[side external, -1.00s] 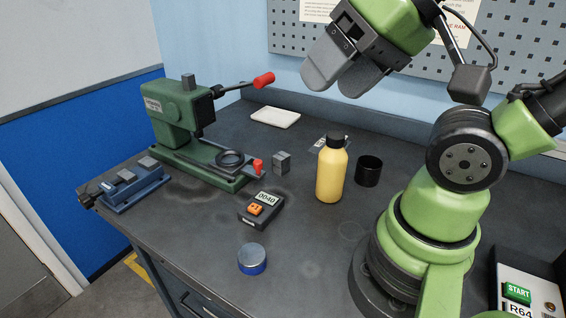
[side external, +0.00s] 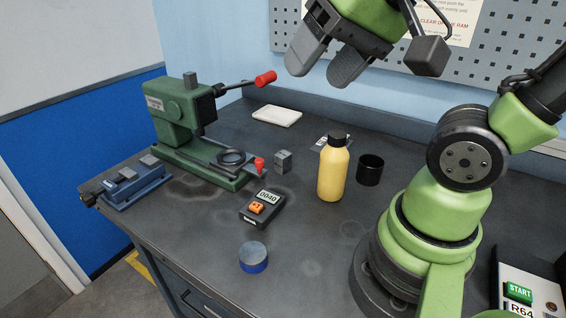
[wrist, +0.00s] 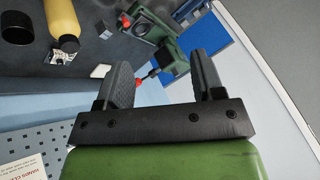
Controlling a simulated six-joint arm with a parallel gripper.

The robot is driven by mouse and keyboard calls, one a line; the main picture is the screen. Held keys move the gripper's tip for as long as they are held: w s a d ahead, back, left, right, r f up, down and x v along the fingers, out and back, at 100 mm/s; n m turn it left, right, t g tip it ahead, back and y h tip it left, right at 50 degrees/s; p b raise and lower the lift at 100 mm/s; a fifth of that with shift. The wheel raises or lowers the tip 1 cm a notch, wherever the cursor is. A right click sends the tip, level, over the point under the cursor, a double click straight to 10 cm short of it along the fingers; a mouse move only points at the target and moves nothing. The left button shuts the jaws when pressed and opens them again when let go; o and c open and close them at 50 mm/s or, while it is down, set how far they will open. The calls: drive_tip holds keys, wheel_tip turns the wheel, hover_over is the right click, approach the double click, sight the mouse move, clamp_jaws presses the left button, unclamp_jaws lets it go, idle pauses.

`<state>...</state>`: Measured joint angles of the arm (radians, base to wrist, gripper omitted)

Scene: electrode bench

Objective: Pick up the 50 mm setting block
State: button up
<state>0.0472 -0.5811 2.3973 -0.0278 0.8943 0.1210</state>
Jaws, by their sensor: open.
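A small grey upright block (side external: 283,161) stands on the bench just right of the green press. It may be the 50 mm setting block, but I cannot read a marking on it. In the wrist view the grey block (wrist: 104,30) shows at the upper left, beyond my fingers. My gripper (side external: 316,66) is open and empty, high above the back of the bench, above and to the right of the block. In the wrist view its two dark fingers (wrist: 163,65) are wide apart with nothing between them.
The green press (side external: 180,120) with red-tipped handles stands left of the block. A blue fixture (side external: 130,190) is at the bench's left. A yellow bottle (side external: 333,172), black cup (side external: 370,170), digital meter (side external: 261,208) and blue-sided puck (side external: 253,258) stand around.

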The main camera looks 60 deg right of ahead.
drive_tip(key=w+d+f+m+g+h, duration=0.1)
drive_tip(key=w+d+f+m+g, duration=0.15)
drive_tip(key=w+d+m, duration=0.4)
drive_tip(key=m+g, duration=0.4)
drive_tip(key=m, duration=0.4)
hover_over(283, 154)
drive_tip(key=shift+h, duration=0.3)
wheel_tip(283, 154, down, 21)
drive_tip(key=shift+s+a, duration=0.1)
drive_tip(key=shift+s, duration=0.05)
wheel_tip(283, 154, down, 8)
drive_tip(key=shift+f, duration=0.1)
clamp_jaws()
drive_tip(key=shift+r, duration=0.2)
